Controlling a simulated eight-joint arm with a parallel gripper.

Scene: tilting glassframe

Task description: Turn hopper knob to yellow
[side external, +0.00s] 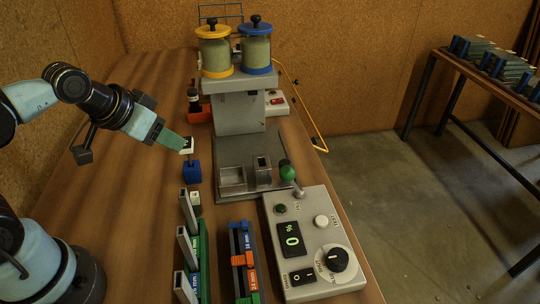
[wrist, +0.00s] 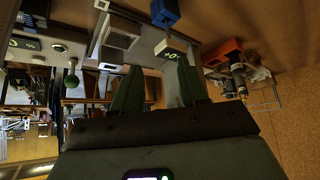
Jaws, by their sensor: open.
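Two jars sit on top of the grey hopper stand (side external: 240,110): one with a yellow lid and base (side external: 215,50), one with a blue lid and base (side external: 256,48). The grey control box (side external: 288,290) at the front right carries a round white dial with a black knob (side external: 337,260). Its labels are too small to read, and I cannot tell which colour it points to. My gripper (side external: 183,144) is open, left of the stand and far from the knob. In the wrist view its green fingers (wrist: 160,88) are apart, with a small white display block (wrist: 172,52) beyond their tips.
A blue block (side external: 192,172) stands below my gripper. Racks (side external: 203,260) and a blue-orange gauge (side external: 243,262) lie left of the box. An orange tray (side external: 200,115) is behind. The table's left side is clear.

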